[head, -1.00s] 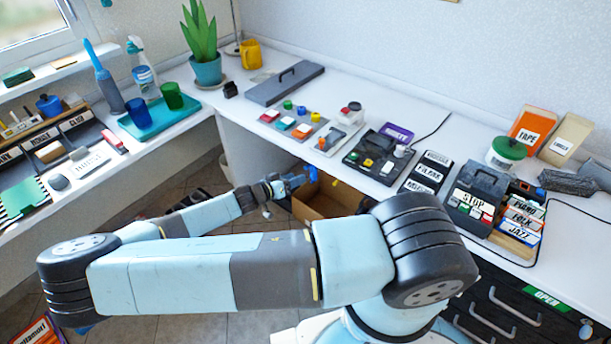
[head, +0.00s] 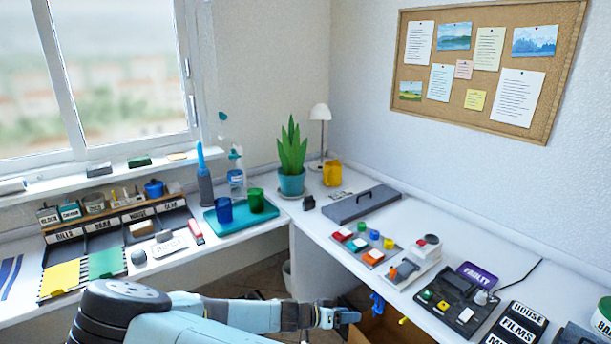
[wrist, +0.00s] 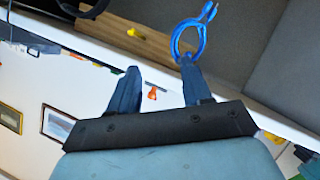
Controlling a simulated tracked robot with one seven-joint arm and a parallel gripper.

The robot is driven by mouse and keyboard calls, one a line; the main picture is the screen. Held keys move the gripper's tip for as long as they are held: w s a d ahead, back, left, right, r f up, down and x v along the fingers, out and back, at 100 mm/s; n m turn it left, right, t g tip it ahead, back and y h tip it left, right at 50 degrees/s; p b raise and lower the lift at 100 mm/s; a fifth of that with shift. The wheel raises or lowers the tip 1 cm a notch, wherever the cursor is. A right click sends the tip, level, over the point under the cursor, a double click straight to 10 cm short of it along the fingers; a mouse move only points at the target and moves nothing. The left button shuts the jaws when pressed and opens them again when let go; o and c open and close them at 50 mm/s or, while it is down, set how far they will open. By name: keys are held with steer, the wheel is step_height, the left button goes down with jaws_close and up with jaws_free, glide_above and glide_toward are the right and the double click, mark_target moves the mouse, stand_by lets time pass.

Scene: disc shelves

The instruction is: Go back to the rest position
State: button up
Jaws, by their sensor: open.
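My gripper (head: 348,315) is at the end of my outstretched arm, low in the head view by the front of the right-hand desk. In the wrist view my gripper (wrist: 155,78) is open, with two dark blue fingers apart and nothing between them. A blue looped object (wrist: 188,42) is just beyond the right fingertip; I cannot tell whether they touch. It also shows in the head view as a small blue shape (head: 377,304) right of my gripper.
A small yellow piece (wrist: 137,33) is beyond the fingers. The desk (head: 330,232) above holds a grey case (head: 362,203), coloured buttons and a control panel (head: 454,302). A plant (head: 292,160) and a teal tray (head: 240,217) stand left. Little floor shows.

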steer(key=s+d+r+n+g+y, duration=0.1)
steer(key=s+d+r+g+y, duration=0.15)
steer(key=r+y, duration=0.75)
steer(key=s+d+r+n+g+y, duration=0.1)
steer(key=s+r+n+g+y, duration=0.15)
steer(key=r, duration=1.55)
steer(key=s+d+r+n+t, duration=0.2)
steer(key=s+d+r+t, duration=0.1)
steer(key=s+r, duration=0.4)
steer(key=s+d+r+n+t, duration=0.2)
steer(key=s+r, duration=0.6)
steer(key=r, duration=0.5)
steer(key=shift+s+d+t, duration=0.3)
steer(key=shift+d+t, duration=0.3)
steer(key=shift+d, duration=0.6)
